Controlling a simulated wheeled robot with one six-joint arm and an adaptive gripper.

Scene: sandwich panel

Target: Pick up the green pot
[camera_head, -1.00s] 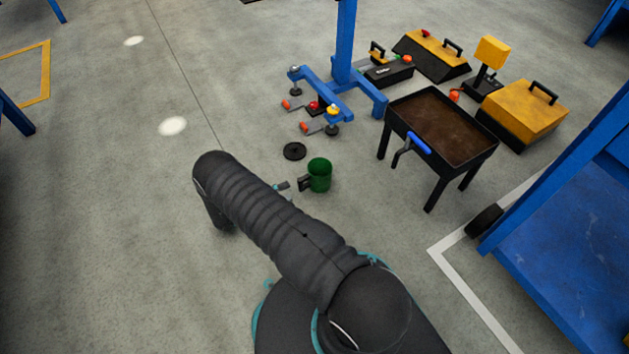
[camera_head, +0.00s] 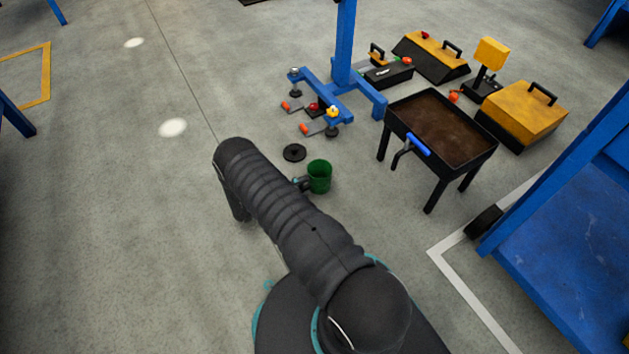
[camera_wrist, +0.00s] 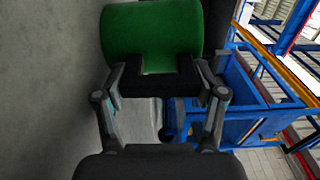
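The green pot (camera_head: 319,177) stands upright on the concrete floor in the head view, open at the top. In the head view my gripper (camera_head: 300,183) is a small shape just left of the pot, mostly hidden behind my arm.
A round black lid (camera_head: 294,152) lies on the floor behind the pot. A blue stand (camera_head: 345,90) with feet is further back. A black brown-topped table (camera_head: 440,125) stands to the right, with yellow boxes (camera_head: 524,108) beyond.

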